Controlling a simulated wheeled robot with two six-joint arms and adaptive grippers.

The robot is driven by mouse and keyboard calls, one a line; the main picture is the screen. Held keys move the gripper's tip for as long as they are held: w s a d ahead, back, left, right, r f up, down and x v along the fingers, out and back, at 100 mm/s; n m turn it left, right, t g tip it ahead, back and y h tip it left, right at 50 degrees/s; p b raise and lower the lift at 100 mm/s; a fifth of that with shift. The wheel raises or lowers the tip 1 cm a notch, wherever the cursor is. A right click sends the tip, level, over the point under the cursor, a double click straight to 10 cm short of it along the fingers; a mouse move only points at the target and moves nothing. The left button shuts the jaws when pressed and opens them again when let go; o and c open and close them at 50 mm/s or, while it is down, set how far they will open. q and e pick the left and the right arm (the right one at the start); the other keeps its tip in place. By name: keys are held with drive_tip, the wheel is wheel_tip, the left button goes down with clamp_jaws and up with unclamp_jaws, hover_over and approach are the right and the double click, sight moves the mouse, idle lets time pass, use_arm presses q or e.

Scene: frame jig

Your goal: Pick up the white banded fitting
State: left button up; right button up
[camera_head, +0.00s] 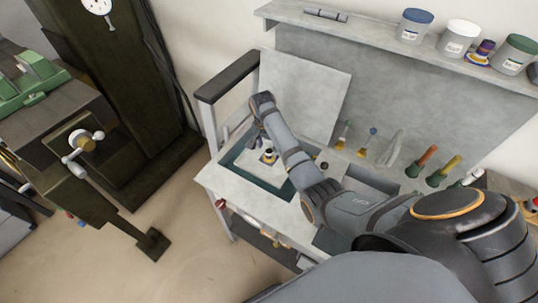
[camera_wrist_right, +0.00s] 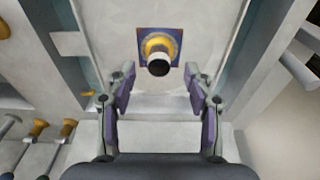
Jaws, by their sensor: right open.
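The fitting (camera_wrist_right: 158,57) stands on a dark blue square plate with a yellow ring around it. In the head view the fitting (camera_head: 268,156) is small, inside the recessed tray (camera_head: 232,160) of the bench. My right gripper (camera_wrist_right: 160,76) is open and empty, its two purple-padded fingers apart on either side of and just short of the fitting. In the head view my right arm reaches over the bench and its fingers are hard to make out. My left gripper is not in view.
Several yellow- and orange-handled tools (camera_head: 427,155) stand along the bench's back. A pale panel (camera_head: 305,92) leans behind the tray. A shelf (camera_head: 375,32) above holds jars, including a blue-lidded one (camera_head: 414,25). A dark machine (camera_head: 110,85) stands left, with floor between.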

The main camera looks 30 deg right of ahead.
sight(269, 151)
drive_tip(key=shift+d+f, duration=0.1)
drive_tip(key=shift+f, duration=0.4)
drive_tip(key=f, duration=0.3)
drive_tip(key=shift+w+d+f+p, duration=0.1)
drive_tip(key=shift+d+f+p, duration=0.15)
drive_tip(key=shift+f+p, duration=0.05)
drive_tip(key=shift+f, duration=0.15)
drive_tip(key=c, duration=0.3)
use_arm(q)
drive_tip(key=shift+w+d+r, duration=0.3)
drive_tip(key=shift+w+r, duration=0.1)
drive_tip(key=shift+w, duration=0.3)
use_arm(e)
clamp_jaws()
